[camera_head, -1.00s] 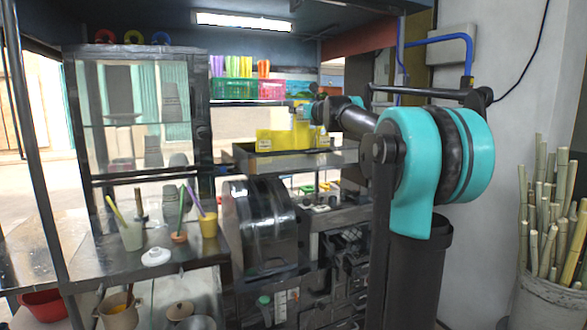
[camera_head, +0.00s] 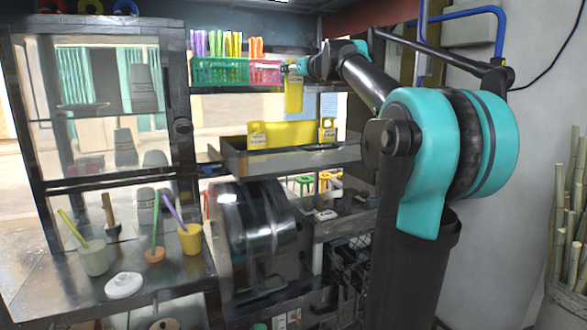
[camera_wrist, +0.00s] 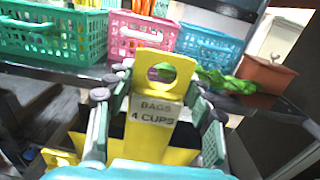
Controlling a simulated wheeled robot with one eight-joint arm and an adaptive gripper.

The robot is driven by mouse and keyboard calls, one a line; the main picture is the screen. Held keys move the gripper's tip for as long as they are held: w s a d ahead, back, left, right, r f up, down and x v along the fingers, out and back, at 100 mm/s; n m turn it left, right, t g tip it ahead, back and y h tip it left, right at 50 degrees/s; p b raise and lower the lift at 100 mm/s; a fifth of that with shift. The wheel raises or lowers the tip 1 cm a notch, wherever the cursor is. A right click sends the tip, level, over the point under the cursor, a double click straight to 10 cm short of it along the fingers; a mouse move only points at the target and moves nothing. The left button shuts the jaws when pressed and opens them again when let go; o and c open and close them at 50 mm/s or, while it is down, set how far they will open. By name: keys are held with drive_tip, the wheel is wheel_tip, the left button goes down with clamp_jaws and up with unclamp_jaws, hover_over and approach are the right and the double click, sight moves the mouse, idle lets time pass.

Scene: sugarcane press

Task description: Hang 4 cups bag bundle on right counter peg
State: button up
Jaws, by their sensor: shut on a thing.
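My gripper (camera_head: 293,70) is shut on a yellow bag bundle (camera_head: 293,93), which hangs upright above the metal tray (camera_head: 240,166). In the wrist view the bundle (camera_wrist: 151,140) is between the fingers of my gripper (camera_wrist: 150,92). It has a round hole at its top and a label reading "BAGS 4 CUPS". Other yellow bundles (camera_head: 285,134) stay in the tray below, apart from the held one. I cannot make out the right counter peg in either view.
A green basket (camera_head: 220,72) and a pink basket (camera_head: 265,72) stand on the shelf behind the bundle. The wrist view also shows a blue basket (camera_wrist: 208,48) and a brown pot (camera_wrist: 265,74). A glass-fronted cabinet (camera_head: 185,110) is at left, a dark drum machine (camera_head: 255,225) below.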

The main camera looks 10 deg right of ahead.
wheel_tip(320, 180, down, 20)
drive_tip(key=shift+r, duration=0.15)
idle(0.5)
drive_tip(key=o, duration=1.1)
drive_tip(key=v, duration=1.7)
drive_tip(key=shift+s+f, duration=0.2)
drive_tip(key=shift+f, duration=0.1)
drive_tip(key=shift+a+f, duration=0.1)
